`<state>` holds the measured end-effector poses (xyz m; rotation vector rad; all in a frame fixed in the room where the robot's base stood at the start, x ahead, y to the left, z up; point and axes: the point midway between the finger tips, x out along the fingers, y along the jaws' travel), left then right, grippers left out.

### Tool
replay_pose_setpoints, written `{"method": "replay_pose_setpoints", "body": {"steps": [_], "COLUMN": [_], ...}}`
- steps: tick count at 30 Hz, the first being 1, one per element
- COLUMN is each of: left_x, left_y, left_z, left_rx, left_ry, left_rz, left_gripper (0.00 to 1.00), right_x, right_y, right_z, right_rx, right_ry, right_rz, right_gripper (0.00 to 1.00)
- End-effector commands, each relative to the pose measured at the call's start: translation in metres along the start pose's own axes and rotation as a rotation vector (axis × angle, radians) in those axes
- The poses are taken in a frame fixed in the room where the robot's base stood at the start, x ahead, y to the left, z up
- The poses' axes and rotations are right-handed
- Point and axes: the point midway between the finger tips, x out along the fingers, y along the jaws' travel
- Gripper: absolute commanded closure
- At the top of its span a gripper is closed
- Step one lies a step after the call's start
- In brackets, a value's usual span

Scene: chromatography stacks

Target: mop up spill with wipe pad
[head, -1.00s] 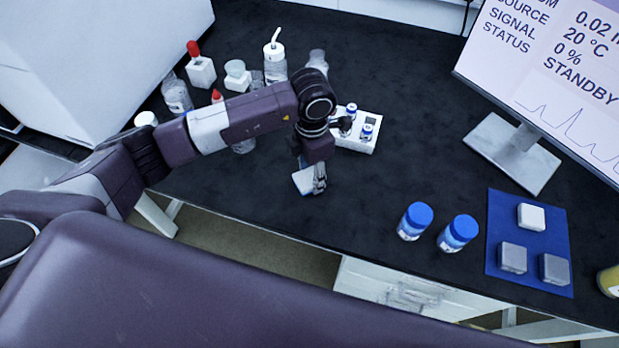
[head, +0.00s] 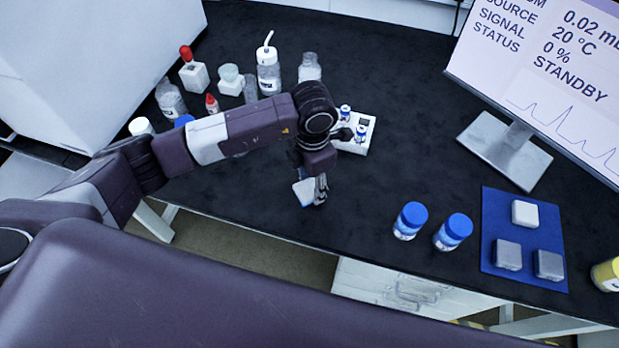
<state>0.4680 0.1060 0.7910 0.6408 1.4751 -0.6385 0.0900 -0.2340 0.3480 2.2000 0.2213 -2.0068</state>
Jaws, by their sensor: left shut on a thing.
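My left gripper (head: 318,192) points down over the black bench top, close to its front edge. It is shut on the wipe pad (head: 303,191), a small white and light blue piece showing at the left of the fingers. The pad is low over the bench; I cannot tell whether it touches the surface. No spill can be made out on the dark bench; my arm and gripper hide part of it. My right gripper is not in view.
A white vial rack (head: 361,141) stands just behind the gripper. Two blue-capped bottles (head: 410,221) (head: 453,232) and a blue mat (head: 519,239) with three blocks are at right. Several bottles stand behind my arm. A monitor (head: 546,70) stands back right. The middle back is clear.

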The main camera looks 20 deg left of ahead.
Motion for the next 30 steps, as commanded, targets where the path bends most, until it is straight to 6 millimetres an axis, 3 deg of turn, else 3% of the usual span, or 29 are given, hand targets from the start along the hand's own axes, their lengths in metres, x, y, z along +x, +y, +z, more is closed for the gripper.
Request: {"method": "replay_pose_setpoints", "body": {"steps": [10, 30], "left_x": [0.0, 0.0], "left_y": [0.001, 0.025], "left_z": [-0.002, -0.025], "left_rx": [0.0, -0.001], "left_ry": [0.0, -0.001], "left_rz": [0.0, 0.0], "left_gripper": [0.7, 0.7], "right_x": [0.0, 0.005], "right_y": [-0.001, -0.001], "right_z": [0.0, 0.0], "right_rx": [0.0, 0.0], "right_ry": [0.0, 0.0], "right_rz": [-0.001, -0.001], "right_gripper": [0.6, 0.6]}}
